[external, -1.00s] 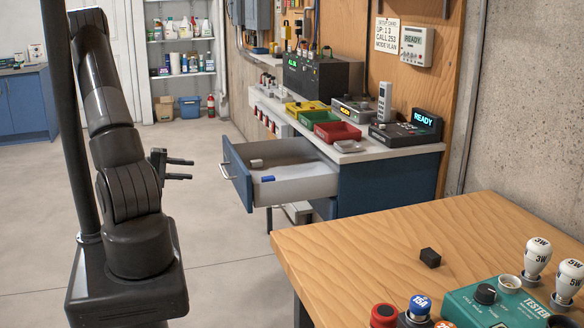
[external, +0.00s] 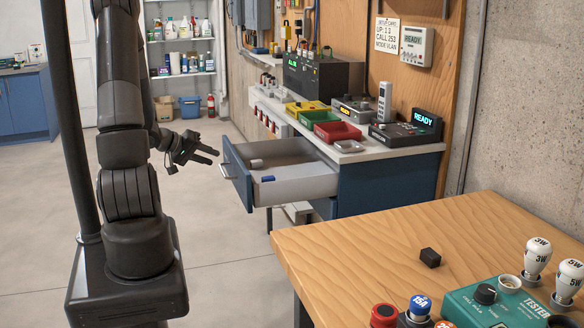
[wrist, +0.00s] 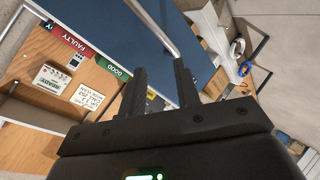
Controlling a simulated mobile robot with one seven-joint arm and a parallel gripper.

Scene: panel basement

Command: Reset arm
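My gripper (external: 215,157) is in front of the open drawer (external: 300,189), just left of its blue front and bar handle in the external view. Its two fingers point right and slightly down, apart from each other. In the wrist view my gripper (wrist: 160,65) shows two dark fingers with a clear gap and nothing held between them. A blue panel (wrist: 105,30) with a silver bar handle (wrist: 160,32) lies beyond the fingertips. I cannot tell from these frames whether a finger touches the handle.
The drawer holds a small light piece (external: 257,163) and a blue piece (external: 268,179). A wooden table (external: 365,235) with a dark block (external: 430,257) and a teal tester (external: 490,305) stands front right. Open floor (external: 225,255) lies between my base and the table.

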